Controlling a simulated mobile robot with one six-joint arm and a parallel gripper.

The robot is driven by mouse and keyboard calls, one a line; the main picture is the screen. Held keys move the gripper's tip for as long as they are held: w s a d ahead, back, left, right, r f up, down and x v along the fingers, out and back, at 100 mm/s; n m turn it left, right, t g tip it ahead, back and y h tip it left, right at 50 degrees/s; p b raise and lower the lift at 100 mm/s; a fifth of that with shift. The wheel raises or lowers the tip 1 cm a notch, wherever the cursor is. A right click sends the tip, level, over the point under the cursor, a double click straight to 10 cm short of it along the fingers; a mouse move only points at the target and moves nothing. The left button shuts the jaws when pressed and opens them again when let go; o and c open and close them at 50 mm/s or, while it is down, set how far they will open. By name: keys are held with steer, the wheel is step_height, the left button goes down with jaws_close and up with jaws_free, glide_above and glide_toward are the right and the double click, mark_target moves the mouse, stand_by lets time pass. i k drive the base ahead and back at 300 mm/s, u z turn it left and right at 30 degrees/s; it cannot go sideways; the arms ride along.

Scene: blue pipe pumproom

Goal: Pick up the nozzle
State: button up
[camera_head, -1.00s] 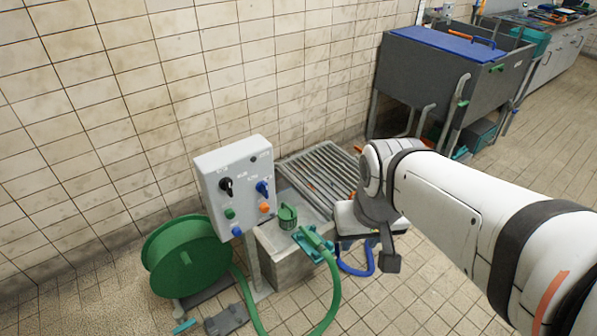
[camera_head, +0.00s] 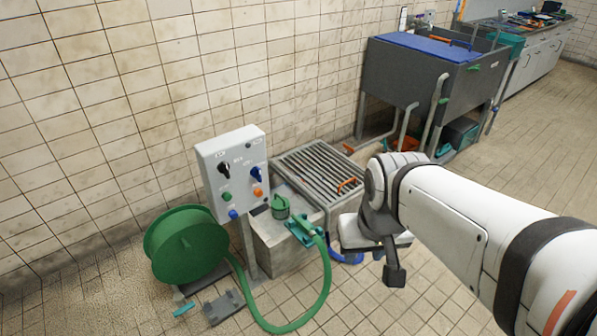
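The nozzle (camera_head: 303,229) is the green end of a green hose (camera_head: 323,277). It rests in a teal holder (camera_head: 297,236) on a grey block (camera_head: 277,250) beside the control box. A green cup-like fitting (camera_head: 280,206) stands just behind it to the left. My gripper (camera_head: 393,270) hangs at the end of my white arm, to the right of the nozzle and apart from it. One dark finger shows; the rest is hidden behind the wrist, so its opening cannot be seen.
A grey control box (camera_head: 238,172) with knobs stands on a post at left. A green hose reel (camera_head: 186,245) sits on the floor near it. A slatted metal grate (camera_head: 318,170) lies behind the block. A large grey tank (camera_head: 425,85) stands further back. Floor at right is open.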

mark_target(302, 225)
steer(key=z, duration=2.05)
steer(key=i, duration=1.7)
steer(key=u, duration=2.7)
steer(key=i, duration=1)
steer(key=z, duration=0.05)
